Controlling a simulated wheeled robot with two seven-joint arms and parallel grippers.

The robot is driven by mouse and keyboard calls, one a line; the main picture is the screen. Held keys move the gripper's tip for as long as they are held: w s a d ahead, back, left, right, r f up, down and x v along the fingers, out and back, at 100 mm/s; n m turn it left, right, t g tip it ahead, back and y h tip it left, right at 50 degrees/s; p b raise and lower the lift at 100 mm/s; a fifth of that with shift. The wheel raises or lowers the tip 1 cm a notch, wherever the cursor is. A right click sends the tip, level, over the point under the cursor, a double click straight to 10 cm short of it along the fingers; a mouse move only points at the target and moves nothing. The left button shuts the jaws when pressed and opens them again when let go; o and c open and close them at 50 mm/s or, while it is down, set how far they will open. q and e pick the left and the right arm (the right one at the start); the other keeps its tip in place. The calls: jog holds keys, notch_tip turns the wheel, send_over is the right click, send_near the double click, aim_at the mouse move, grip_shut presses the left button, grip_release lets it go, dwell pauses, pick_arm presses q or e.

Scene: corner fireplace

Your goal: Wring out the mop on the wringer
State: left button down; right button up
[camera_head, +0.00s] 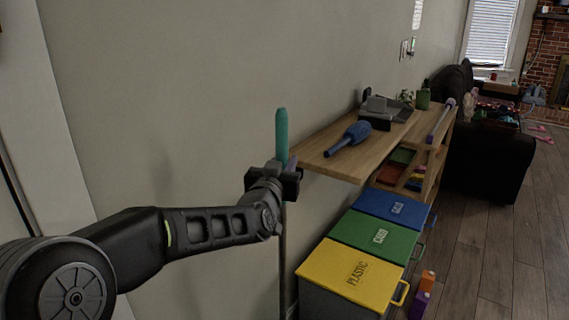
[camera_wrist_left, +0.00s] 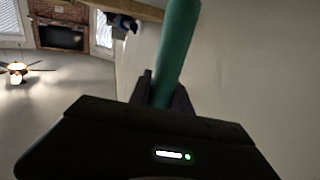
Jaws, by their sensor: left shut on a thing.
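A mop handle with a teal grip (camera_head: 282,135) stands about upright near the wall, with a thin dark pole running down below it. My left gripper (camera_head: 287,172) is shut on the handle at the lower part of the teal grip. In the left wrist view the teal grip (camera_wrist_left: 178,45) sits between the fingers (camera_wrist_left: 163,92). The mop head and the wringer are not in view. My right gripper is not in view.
A wooden shelf (camera_head: 345,167) along the wall holds a blue-handled tool (camera_head: 350,138). Yellow (camera_head: 352,275), green (camera_head: 376,235) and blue (camera_head: 396,207) lidded bins stand below it. Orange and purple bottles (camera_head: 423,291) are on the floor. The wooden floor (camera_head: 490,255) to the right is clear.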

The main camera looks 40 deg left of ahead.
aim_at(284, 137)
pick_arm(q)
jog(key=shift+r, duration=0.2)
jog(key=shift+r+p, duration=2.1)
jog(key=shift+r, duration=0.95)
